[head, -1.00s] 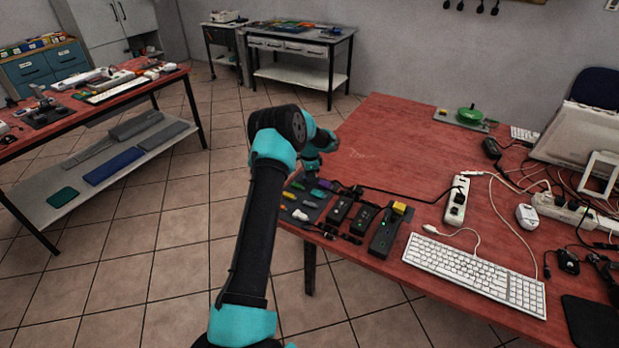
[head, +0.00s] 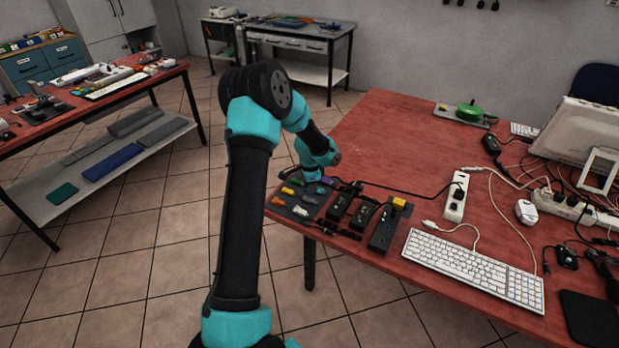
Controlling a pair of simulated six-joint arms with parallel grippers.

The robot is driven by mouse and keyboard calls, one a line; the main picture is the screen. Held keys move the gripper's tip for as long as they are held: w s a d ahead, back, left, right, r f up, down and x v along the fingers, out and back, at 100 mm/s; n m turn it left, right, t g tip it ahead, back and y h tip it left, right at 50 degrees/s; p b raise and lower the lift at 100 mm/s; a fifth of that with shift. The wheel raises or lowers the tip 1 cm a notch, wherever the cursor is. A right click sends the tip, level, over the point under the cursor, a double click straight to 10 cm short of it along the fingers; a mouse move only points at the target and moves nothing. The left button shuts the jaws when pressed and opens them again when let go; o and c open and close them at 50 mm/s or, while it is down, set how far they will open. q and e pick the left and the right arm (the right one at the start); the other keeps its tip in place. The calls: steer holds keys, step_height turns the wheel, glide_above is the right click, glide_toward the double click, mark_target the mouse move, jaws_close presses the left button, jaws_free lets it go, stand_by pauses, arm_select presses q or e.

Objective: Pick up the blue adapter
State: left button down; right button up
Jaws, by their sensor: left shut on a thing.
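My left gripper (head: 311,175) is at the far left part of the red table, low over the back of a dark mat of small adapters. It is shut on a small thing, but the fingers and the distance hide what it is. On the mat lie an orange piece (head: 278,201), a yellow piece (head: 288,190), a white piece (head: 300,211), a grey piece (head: 309,199) and a purple piece (head: 326,180). I cannot clearly pick out the blue adapter. My right gripper is not in view.
Black power bricks (head: 361,214) with cables stand just right of the mat, one with a yellow plug (head: 398,203). A white power strip (head: 455,198) and a white keyboard (head: 475,268) lie further right. The back middle of the red table (head: 390,140) is clear.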

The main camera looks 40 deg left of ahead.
arm_select(q)
steer(key=shift+s+d+r, duration=0.15)
steer(key=shift+s+d, duration=1.05)
steer(key=c, duration=1.6)
jaws_free()
jaws_close()
steer(key=shift+w+d, duration=0.1)
